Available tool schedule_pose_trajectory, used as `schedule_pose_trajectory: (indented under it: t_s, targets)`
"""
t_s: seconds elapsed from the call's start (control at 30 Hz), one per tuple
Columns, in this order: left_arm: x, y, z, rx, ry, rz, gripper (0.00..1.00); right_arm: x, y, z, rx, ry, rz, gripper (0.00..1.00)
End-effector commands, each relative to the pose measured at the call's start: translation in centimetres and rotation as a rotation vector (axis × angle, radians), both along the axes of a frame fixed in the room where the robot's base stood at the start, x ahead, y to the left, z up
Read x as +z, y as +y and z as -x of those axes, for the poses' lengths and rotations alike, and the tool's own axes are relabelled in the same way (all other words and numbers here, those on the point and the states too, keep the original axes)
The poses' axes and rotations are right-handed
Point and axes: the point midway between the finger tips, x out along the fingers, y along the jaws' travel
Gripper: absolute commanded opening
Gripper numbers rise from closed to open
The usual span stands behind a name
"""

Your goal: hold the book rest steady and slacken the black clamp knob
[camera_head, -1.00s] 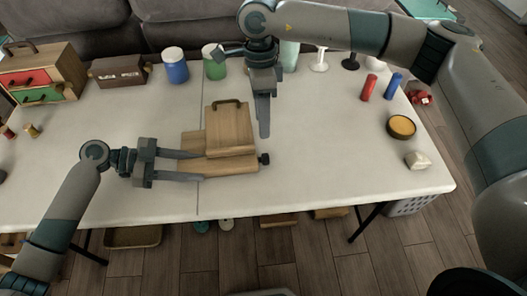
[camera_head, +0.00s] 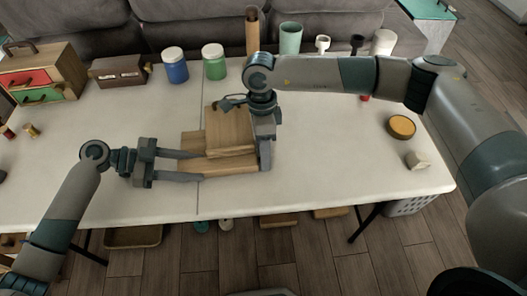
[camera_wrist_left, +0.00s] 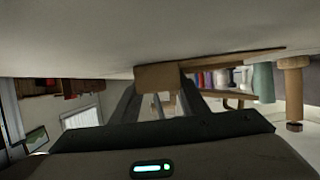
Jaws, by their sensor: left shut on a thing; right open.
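The wooden book rest (camera_head: 229,133) stands on the white table, its upright board on a flat base. My left gripper (camera_head: 200,166) is shut on its base from the left. In the left wrist view, the held wooden end (camera_wrist_left: 158,76) shows at the fingertips. My right gripper (camera_head: 265,163) is open, pointing down at the right end of the base. The black clamp knob is hidden behind it, so I cannot tell whether the fingers are around or touching it.
A blue jar (camera_head: 175,66) and a green jar (camera_head: 214,63) stand behind the book rest. A yellow-topped round dish (camera_head: 402,127) and a pale block (camera_head: 417,160) lie at the right. The table's front middle is clear.

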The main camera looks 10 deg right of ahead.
Motion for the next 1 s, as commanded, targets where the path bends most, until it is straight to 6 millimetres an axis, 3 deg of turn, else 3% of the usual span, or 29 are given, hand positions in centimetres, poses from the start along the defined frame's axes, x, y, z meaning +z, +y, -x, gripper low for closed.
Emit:
schedule_pose_trajectory:
  t_s: [0.33,0.5,1.0]
  targets:
    - [0.01,-0.01,0.00,0.000,0.000,0.000,0.11,-0.28,-0.01,0.04,0.000,0.000,0.001,0.44]
    - [0.01,-0.01,0.00,0.000,0.000,0.000,0.11,-0.27,-0.01,0.05,0.000,0.000,0.001,0.03]
    - [0.01,0.00,0.01,0.000,0.000,0.000,0.11,-0.39,-0.05,-0.32,-0.002,0.127,0.005,0.02]
